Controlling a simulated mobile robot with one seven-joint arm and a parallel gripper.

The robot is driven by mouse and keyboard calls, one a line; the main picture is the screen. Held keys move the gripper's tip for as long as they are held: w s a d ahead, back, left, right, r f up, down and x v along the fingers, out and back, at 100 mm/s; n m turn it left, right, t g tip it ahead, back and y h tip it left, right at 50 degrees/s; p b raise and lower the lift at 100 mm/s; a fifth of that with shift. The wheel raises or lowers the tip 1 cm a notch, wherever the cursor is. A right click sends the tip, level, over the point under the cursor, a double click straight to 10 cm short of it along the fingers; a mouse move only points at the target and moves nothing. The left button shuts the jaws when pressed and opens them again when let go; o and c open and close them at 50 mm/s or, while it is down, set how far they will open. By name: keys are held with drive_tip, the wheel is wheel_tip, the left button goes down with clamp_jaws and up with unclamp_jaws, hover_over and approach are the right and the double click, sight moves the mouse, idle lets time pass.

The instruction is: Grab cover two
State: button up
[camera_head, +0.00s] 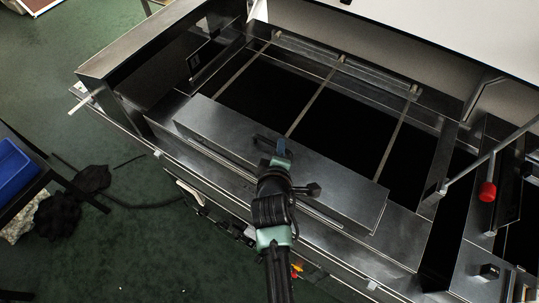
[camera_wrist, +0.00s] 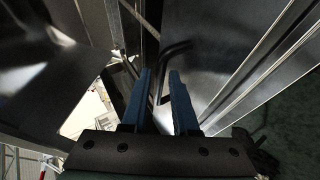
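A long brushed-metal cover (camera_head: 340,188) lies slantwise along the front side of the dryer in the head view. I cannot tell from any marking whether it is cover two. My gripper (camera_head: 270,146) is over the middle of this cover, near its far edge. In the wrist view, the two blue fingers of my gripper (camera_wrist: 160,78) stand apart. A thin dark bent handle (camera_wrist: 177,47) shows beyond the tips, and its lower part shows in the gap between the fingers. Contact with the handle is not visible. My wrist hides part of the cover in the head view.
The dryer's open bays (camera_head: 330,117) lie behind the cover, split by thin metal bars. A red knob (camera_head: 487,191) on a rod is at the right. A blue bin (camera_head: 12,168) stands at the left. Green floor (camera_head: 120,240) is mostly clear in front.

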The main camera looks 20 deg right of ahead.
clamp_jaws()
idle(0.7)
idle(0.3)
drive_tip(key=shift+w+r, duration=0.1)
drive_tip(key=shift+r, duration=0.05)
